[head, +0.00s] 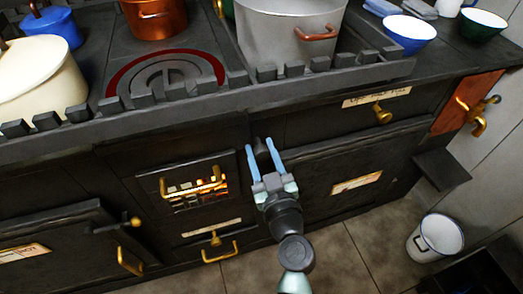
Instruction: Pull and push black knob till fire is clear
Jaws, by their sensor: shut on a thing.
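The black knob (262,150) is on the dark front of the stove, right of the fire grate. My gripper (263,148) reaches up to it, with one pale blue finger on each side, and is shut on the knob. The fingers and the gripper body hide part of the knob and its stem. The fire (195,192) shows as orange and pale glowing patches behind a small barred opening with a brass handle, left of my gripper.
A black stove top with a toothed rail (160,103) holds a grey pot (285,30), a copper pot (155,18) and a cream pot (35,80). Brass handles and a tap (470,115) project from the front. A white bucket (435,238) stands on the tiled floor.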

